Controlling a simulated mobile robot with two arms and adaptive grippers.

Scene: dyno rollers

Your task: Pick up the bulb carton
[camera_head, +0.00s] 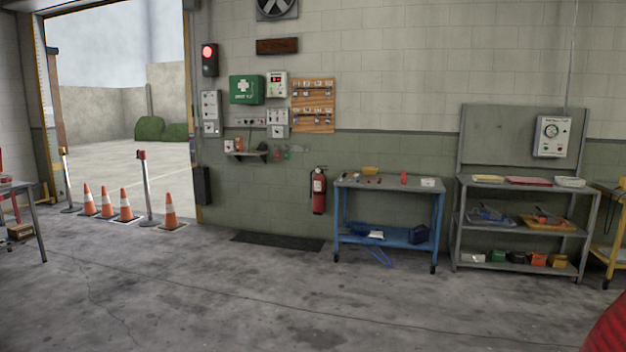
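I cannot tell for certain which thing is the bulb carton. Small box-like things show in several places, too small to read: a whitish box (428,182) on top of the blue cart (438,212), a brown box (20,231) low at the left edge, and a white box (473,257) on the bottom shelf of the grey rack (458,225). Small items also stand on the little wall shelf (246,154). Neither of my grippers is in view.
Several orange cones (170,211) and barrier posts (147,190) stand by the open doorway at left. A fire extinguisher (318,190) hangs beside the blue cart. A red shape (610,332) fills the bottom right corner. The concrete floor (260,300) in front is clear.

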